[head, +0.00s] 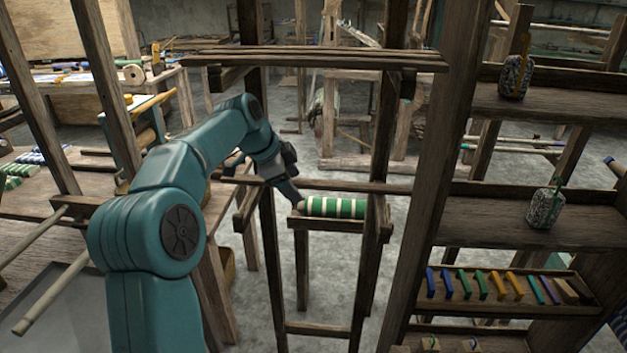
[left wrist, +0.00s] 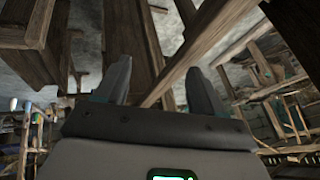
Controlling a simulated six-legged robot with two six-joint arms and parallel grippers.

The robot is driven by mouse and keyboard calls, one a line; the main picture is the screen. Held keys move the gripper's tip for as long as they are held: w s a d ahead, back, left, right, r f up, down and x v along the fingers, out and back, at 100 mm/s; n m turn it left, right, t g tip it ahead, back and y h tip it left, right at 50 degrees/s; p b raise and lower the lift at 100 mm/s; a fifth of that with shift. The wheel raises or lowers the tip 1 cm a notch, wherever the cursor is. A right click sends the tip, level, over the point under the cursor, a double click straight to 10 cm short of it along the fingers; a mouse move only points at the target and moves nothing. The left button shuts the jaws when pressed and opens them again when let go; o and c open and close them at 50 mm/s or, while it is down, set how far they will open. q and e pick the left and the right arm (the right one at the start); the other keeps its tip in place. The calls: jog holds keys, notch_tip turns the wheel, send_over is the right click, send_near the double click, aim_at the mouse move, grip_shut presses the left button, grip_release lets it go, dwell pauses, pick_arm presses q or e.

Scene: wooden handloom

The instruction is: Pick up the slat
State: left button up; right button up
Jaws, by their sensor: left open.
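My left gripper (head: 297,203) is at the end of my teal arm, in the middle of the wooden loom frame in the head view. It is beside the left end of a green-and-white striped roll. In the left wrist view my left gripper (left wrist: 160,84) has its two fingers spread, with nothing held between them. A long narrow wooden bar (left wrist: 195,60) runs diagonally behind the gap between the fingers, apart from them. In the head view a thin wooden slat (head: 350,187) crosses the frame just above the roll. I cannot tell which of these wooden pieces is the task's slat. My right gripper is not in view.
The striped roll (head: 336,207) lies on a crossbar between upright posts. Thick beams (head: 320,62) cross above. A shelf (head: 540,222) with yarn bundles and a rack of coloured pieces stands right. A workbench is at the left. The grey floor shows beyond.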

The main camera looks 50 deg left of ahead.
aim_at(312, 182)
pick_arm(q)
jog(key=w, duration=0.1)
jog(key=w+p, duration=0.1)
jog(key=w, duration=0.2)
jog(key=shift+w+d+r+p, duration=0.2)
jog(key=shift+w+d+p, duration=0.05)
jog(key=shift+d+p, duration=0.15)
jog(key=shift+w+a+f, duration=0.15)
jog(key=shift+w+f, duration=0.1)
jog(key=shift+f, duration=0.45)
jog(key=shift+s, duration=0.1)
jog(key=c, duration=1.2)
